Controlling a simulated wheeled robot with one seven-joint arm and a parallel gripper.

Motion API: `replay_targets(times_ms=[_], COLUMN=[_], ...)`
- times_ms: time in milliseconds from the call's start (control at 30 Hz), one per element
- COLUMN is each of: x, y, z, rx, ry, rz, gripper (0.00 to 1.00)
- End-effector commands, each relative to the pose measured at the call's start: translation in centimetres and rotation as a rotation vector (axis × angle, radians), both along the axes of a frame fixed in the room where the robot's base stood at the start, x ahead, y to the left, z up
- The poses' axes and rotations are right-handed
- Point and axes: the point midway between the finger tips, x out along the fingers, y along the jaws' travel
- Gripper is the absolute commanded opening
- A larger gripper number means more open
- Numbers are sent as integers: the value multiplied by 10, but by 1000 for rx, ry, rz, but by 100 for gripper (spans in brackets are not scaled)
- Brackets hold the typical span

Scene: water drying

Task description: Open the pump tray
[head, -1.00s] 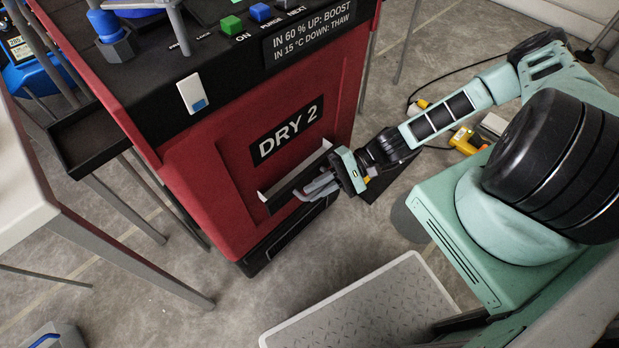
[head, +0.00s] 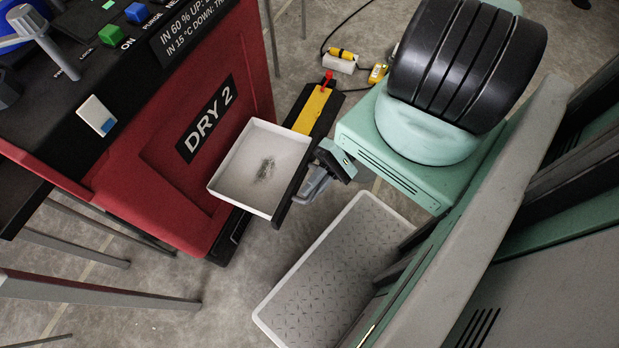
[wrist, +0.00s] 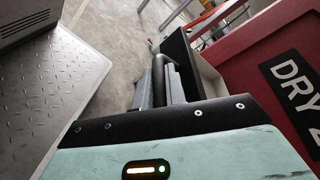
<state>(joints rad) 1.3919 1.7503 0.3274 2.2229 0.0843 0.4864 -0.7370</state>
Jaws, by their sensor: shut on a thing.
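The pump tray (head: 235,181) is a shallow white box standing out from the red machine labelled DRY 2 (head: 180,190). Its floor is bare except for a small grey-green patch. A black front (head: 291,180) runs along its outer side. My gripper (head: 311,187) is shut on the tray's handle (wrist: 158,68) at that front; the handle is mostly hidden by the fingers in the head view. In the wrist view my gripper (wrist: 160,88) points at the dark tray front, with the red machine on the right.
A dark part with a yellow strip and red tip (head: 314,108) sits beside the tray. A cable and yellow items (head: 342,58) lie behind. Table legs stand at lower left.

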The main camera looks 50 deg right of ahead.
Motion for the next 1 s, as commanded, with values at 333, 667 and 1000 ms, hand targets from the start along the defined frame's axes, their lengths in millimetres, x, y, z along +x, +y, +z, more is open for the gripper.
replay_targets(times_ms=[333,667,1000], x=[1,1,1], y=[-1,-15,-89], z=[0,2,19], rx=[-1,-4,-8], ry=[-2,-1,-2], rz=[0,-1,-1], gripper=[34,34,34])
